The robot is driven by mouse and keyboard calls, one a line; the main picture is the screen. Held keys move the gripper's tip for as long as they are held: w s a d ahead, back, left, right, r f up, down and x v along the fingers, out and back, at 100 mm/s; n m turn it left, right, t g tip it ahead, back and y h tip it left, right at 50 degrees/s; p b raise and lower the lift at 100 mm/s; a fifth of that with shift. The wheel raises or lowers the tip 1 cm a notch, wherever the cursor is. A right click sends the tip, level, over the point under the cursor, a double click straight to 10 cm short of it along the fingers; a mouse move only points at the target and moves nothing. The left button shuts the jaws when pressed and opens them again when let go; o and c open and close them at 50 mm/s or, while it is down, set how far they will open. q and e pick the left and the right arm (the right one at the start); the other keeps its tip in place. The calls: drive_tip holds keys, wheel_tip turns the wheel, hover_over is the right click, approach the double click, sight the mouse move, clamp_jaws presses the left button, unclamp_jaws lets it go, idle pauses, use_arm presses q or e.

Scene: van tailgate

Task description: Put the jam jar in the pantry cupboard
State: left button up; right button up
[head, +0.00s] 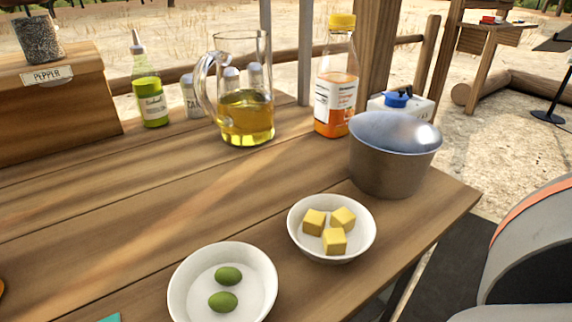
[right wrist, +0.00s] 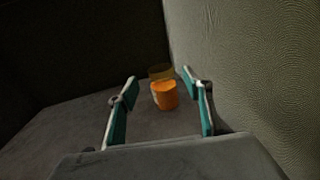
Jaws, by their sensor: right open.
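A small orange jar (right wrist: 166,98) with a dull yellow lid, which looks like the jam jar, stands upright on a dark grey surface in the right wrist view. My right gripper (right wrist: 160,79) is open, its two teal-padded fingers apart. The jar shows between the fingers in the picture, seemingly a little beyond the tips, and no contact is visible. Neither gripper shows in the head view. I cannot make out the pantry cupboard for certain in either view.
A pale textured wall (right wrist: 245,70) rises close on the right of the jar; behind is dark. In the head view, the wooden table (head: 120,215) holds two white bowls, a glass jug (head: 245,100), bottles and a metal pot (head: 388,165).

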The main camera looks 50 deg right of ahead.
drive_tip(key=shift+v, duration=2)
